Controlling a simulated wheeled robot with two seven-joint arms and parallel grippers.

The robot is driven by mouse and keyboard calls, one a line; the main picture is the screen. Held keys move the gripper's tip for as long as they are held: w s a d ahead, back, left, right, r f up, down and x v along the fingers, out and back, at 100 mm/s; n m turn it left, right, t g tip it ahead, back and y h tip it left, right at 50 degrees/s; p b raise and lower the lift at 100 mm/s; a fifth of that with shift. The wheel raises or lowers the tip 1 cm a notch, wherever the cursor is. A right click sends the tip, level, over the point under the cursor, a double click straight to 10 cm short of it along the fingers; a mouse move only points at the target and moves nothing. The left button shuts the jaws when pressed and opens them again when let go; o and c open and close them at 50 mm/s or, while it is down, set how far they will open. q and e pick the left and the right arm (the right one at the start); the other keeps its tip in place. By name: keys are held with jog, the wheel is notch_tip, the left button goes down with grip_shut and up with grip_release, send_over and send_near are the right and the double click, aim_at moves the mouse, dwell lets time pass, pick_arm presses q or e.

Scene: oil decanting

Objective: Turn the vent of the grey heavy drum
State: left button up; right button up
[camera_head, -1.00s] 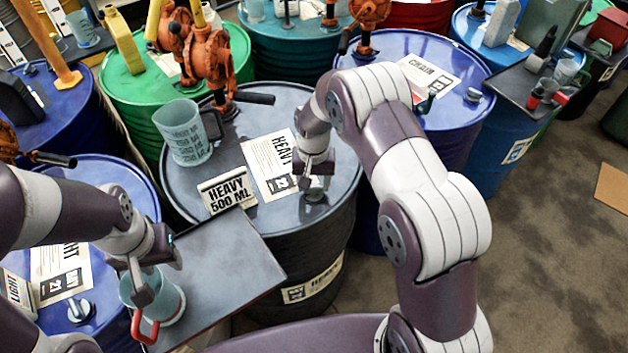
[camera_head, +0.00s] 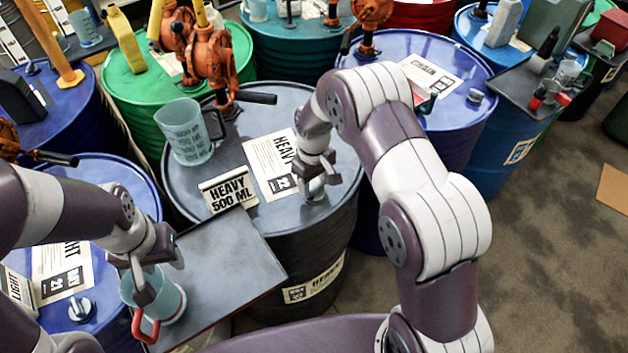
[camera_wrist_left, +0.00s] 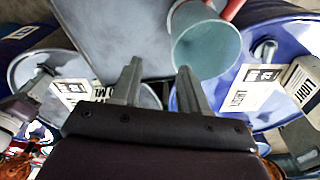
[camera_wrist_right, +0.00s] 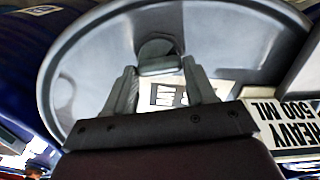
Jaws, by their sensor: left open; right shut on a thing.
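The grey heavy drum (camera_head: 335,215) stands in the middle of the head view, with its vent (camera_wrist_right: 156,52) near the lid's front right edge. My right gripper (camera_head: 314,182) reaches down to the lid and is shut on the vent, which its fingers partly hide in the head view. In the right wrist view the vent's cap shows at the fingertips (camera_wrist_right: 160,70). My left gripper (camera_head: 143,285) is open, beside and over a translucent jug with a red handle (camera_head: 168,303). In the left wrist view this jug (camera_wrist_left: 205,45) is near the right finger.
A "HEAVY 500 ML" card (camera_head: 228,193) and a larger jug (camera_head: 187,132) stand on the grey lid, behind them an orange pump (camera_head: 205,55). A dark tray (camera_head: 225,262) juts out in front. Blue drums stand on both sides.

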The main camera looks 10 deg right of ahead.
aim_at(314, 186)
dwell(0.4)
jog(key=o, duration=1)
jog(key=shift+o, duration=0.2)
notch_tip(314, 186, up, 13)
jog(key=p, duration=0.9)
jog(key=shift+f+p, duration=0.15)
jog(key=shift+p, duration=0.25)
